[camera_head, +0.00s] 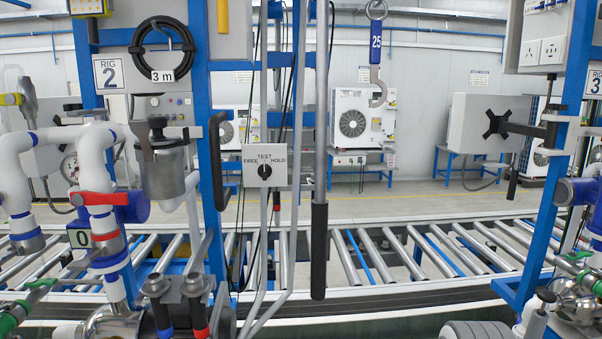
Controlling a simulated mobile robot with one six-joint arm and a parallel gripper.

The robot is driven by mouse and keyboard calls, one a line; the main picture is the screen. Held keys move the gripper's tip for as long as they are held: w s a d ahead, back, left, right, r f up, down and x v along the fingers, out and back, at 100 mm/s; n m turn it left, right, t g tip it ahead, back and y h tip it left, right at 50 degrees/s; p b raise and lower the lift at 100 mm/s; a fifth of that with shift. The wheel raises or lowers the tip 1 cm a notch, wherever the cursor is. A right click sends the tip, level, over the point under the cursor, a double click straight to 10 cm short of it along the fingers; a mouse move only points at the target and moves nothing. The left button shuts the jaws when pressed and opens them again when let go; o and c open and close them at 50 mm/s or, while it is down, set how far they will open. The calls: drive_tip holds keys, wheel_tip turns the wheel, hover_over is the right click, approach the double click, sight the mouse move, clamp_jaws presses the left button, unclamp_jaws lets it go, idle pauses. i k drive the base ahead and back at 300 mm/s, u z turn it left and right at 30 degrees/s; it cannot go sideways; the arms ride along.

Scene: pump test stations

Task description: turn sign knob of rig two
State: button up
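Rig two is the blue frame on the left, marked by a "RIG 2" plate (108,74). A small light-grey sign box (264,153) hangs on it at the picture's centre-left. The box reads TEST at the top, FREE at the left and HOLD at the right. Its small black sign knob (264,171) sits in the middle. The knob looks upright, toward TEST, but it is too small to be sure. My gripper is not in view.
A long grey lever with a black grip (319,250) hangs right of the sign box. A black handle (217,160) is on its left. White pipes (100,165) and a metal canister (165,170) crowd the left. A roller conveyor (400,250) runs behind.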

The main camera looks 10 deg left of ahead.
sight(265, 171)
drive_tip(key=z, duration=1.3)
drive_tip(key=k, duration=1.4)
drive_tip(key=u, duration=1.6)
drive_tip(key=i, duration=1.2)
